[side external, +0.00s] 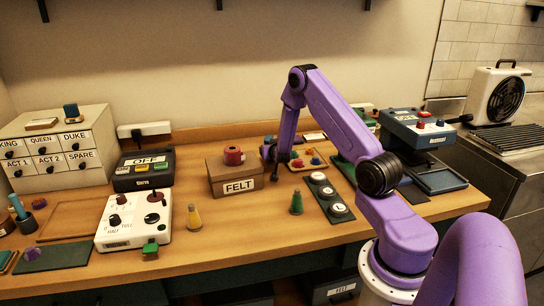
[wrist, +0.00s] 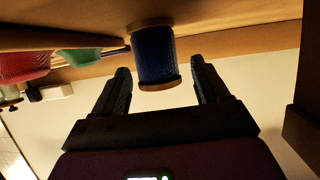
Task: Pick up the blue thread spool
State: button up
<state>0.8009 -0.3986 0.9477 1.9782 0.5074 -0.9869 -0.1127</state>
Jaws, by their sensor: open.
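The blue thread spool (wrist: 153,52) has wooden end flanges and shows in the wrist view, where the picture appears upside down. It stands against the wooden surface at the top of that view. My gripper (wrist: 160,70) is open, with one dark finger on each side of the spool's near end. Gaps show between the fingers and the spool. In the side view my gripper (side external: 272,158) is low over the table, right of the FELT box (side external: 238,186).
A red spool (side external: 234,155) sits on the FELT box. A small tray of coloured pieces (side external: 291,168), a dark strip with round white dials (side external: 342,222) and a green cone (side external: 297,202) are near my gripper. A yellow cone (side external: 193,216) stands on clear table further left.

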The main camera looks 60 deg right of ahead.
jog(key=c, duration=1.1)
